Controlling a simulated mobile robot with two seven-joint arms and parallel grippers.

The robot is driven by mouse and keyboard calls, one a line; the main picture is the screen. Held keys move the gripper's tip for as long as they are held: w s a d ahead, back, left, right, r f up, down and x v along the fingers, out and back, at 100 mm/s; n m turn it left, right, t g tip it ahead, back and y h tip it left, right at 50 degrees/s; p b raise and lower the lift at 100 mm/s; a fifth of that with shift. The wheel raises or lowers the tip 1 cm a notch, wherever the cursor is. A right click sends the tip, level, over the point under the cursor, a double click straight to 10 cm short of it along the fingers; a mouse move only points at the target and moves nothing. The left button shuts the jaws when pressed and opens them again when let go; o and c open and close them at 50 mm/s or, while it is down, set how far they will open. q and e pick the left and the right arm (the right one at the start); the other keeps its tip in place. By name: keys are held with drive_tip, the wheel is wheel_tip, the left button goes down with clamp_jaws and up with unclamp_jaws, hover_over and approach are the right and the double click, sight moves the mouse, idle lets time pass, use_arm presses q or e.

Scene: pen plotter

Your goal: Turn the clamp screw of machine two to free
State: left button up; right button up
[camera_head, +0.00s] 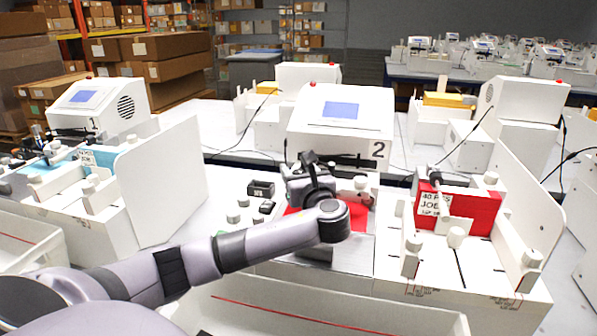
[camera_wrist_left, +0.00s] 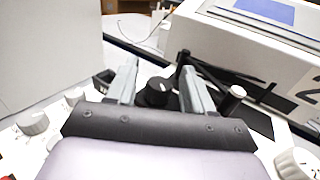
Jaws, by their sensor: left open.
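Machine two (camera_head: 340,110) is a white plotter with a blue screen and a "2" on its front. My left gripper (camera_head: 308,165) is in front of it, over the red area of its bed, and hides part of its pen head. In the left wrist view the two grey fingers of the left gripper (camera_wrist_left: 160,88) are open. A black ridged knob (camera_wrist_left: 158,92), which looks like the clamp screw, shows in the gap between them. I cannot tell whether the fingers touch it. A black bracket (camera_wrist_left: 183,68) stands just behind the right finger. My right gripper is not in view.
A white-capped post (camera_wrist_left: 232,98) stands right of the fingers. White knobs (camera_wrist_left: 33,123) are at the left. A white upright panel (camera_head: 162,180) separates machine one (camera_head: 100,105) from machine two. A red block (camera_head: 470,208) sits on the bed at the right. An open white tray (camera_head: 330,312) is in front.

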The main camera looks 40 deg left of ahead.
use_arm(q)
drive_tip(key=v, duration=0.6)
drive_tip(key=shift+s+d+b, duration=0.15)
drive_tip(key=shift+d+b, duration=0.15)
drive_tip(key=shift+b, duration=0.1)
drive_tip(key=shift+s+d, duration=0.15)
drive_tip(key=shift+d, duration=0.05)
